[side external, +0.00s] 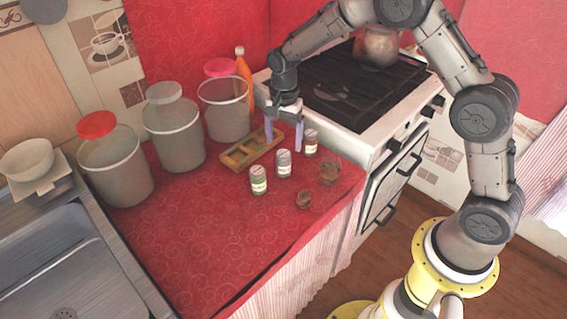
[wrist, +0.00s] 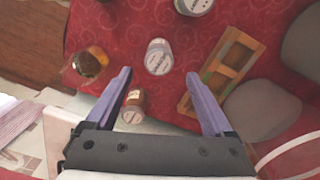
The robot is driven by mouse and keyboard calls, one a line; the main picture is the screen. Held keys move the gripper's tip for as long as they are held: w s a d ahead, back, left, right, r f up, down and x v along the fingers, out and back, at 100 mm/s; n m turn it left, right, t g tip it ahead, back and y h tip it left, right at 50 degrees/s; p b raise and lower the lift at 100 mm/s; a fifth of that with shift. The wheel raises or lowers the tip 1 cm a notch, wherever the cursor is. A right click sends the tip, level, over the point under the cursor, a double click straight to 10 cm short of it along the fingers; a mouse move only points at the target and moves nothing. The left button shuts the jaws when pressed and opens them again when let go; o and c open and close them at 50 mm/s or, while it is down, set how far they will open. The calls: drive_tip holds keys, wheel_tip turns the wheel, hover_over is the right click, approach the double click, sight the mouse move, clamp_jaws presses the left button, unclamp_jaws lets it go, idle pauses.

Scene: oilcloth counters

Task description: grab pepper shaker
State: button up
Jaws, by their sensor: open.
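Three small shakers stand on the red counter, and I cannot tell which holds pepper. One has a green band (side external: 259,181), one is grey-topped (side external: 284,164), and one is brown (side external: 311,143). In the wrist view the grey one (wrist: 158,58) is just beyond the fingertips, the brown one (wrist: 133,104) shows between the fingers near the left finger, and the green one (wrist: 193,4) is cut by the top edge. My gripper (side external: 284,138) is open and empty, pointing down, its fingers behind the grey shaker in the side view. It also shows in the wrist view (wrist: 158,76).
A wooden divided rack (side external: 238,159) lies left of the gripper. Several large lidded canisters (side external: 174,133) and an orange bottle (side external: 244,72) stand behind. Two brown lumps (side external: 330,173) (side external: 303,199) lie at front right. The stove (side external: 352,108) is close on the right. The front left counter is clear.

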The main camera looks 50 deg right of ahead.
sight(283, 153)
drive_tip(key=shift+s+a+f, duration=0.1)
drive_tip(key=shift+a+f, duration=0.05)
drive_tip(key=shift+f, duration=1.5)
drive_tip(key=shift+s+a+f, duration=0.1)
drive_tip(key=shift+f, duration=1.55)
clamp_jaws()
drive_tip(key=shift+r, duration=0.1)
